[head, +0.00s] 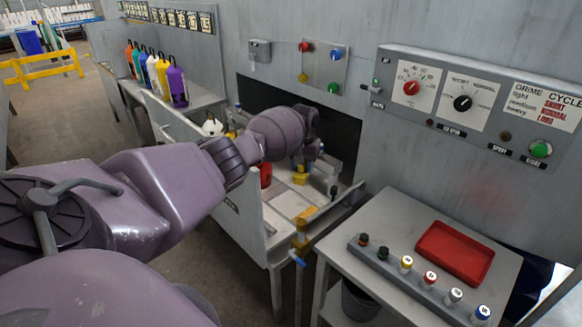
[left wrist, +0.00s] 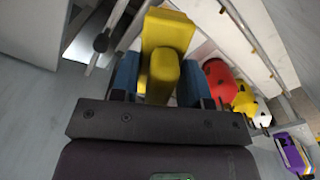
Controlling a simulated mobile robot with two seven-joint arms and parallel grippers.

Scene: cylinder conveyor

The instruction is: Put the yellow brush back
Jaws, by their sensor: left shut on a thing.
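The yellow brush (left wrist: 163,76) is between the two blue fingers of my left gripper (left wrist: 160,88) in the left wrist view, and the gripper is shut on it. A wider yellow part (left wrist: 168,30) shows just beyond, apparently the same brush. In the head view my left gripper (head: 307,163) is over the open metal conveyor trough, with yellow (head: 300,178) showing just below it. My forearm hides part of the trough. I cannot tell whether the brush touches the trough floor. My right gripper is not in view.
A red object (left wrist: 218,80) and a yellow one (left wrist: 243,99) stand beside the gripper in the trough. Several coloured bottles (head: 178,86) stand on the left shelf. A red tray (head: 455,252) and a rack of small capped jars (head: 428,279) occupy the right table.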

